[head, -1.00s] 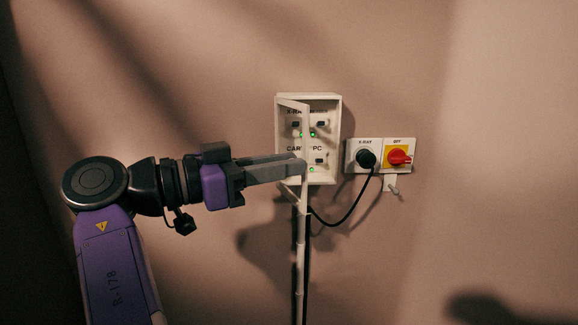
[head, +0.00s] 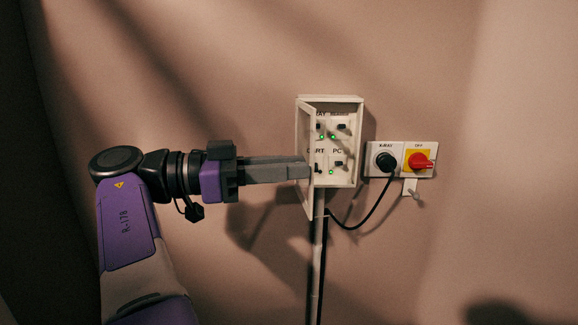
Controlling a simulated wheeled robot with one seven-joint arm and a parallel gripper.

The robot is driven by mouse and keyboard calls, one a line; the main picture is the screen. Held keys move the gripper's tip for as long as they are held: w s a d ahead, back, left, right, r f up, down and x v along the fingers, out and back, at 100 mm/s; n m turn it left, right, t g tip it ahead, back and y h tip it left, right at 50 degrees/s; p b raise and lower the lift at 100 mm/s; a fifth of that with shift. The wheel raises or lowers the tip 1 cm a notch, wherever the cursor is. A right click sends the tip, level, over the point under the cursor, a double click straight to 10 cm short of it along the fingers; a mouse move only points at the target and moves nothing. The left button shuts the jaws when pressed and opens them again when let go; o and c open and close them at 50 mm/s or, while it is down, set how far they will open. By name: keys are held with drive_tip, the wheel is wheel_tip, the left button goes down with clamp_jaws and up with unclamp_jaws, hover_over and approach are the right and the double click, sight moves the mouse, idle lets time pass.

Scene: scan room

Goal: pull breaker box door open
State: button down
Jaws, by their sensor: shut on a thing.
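The breaker box (head: 357,143) is a white box on the wall, right of the middle of the head view. Its door (head: 304,125) stands open on the left side, swung out from the wall and seen nearly edge-on. Labelled switches and green lights show inside the box. My gripper (head: 306,170) reaches in from the left, with its fingers shut on the door at about the lower half. The fingers hide part of the door and the exact grip point.
To the right of the box are an X-RAY socket with a black plug (head: 386,161) and a red rotary switch (head: 420,161) on yellow. A black cable (head: 363,214) loops from the plug to below the box. A pale conduit (head: 318,260) runs down the wall. The wall on the left is bare.

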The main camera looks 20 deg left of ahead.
drive_tip(key=shift+f, duration=0.15)
drive_tip(key=c, duration=1.4)
unclamp_jaws()
drive_tip(key=shift+o, duration=0.2)
drive_tip(key=shift+w+d+f+n+t+y, duration=0.1)
drive_tip(key=shift+w+n+t+y, duration=0.15)
drive_tip(key=shift+n+t+y, duration=0.3)
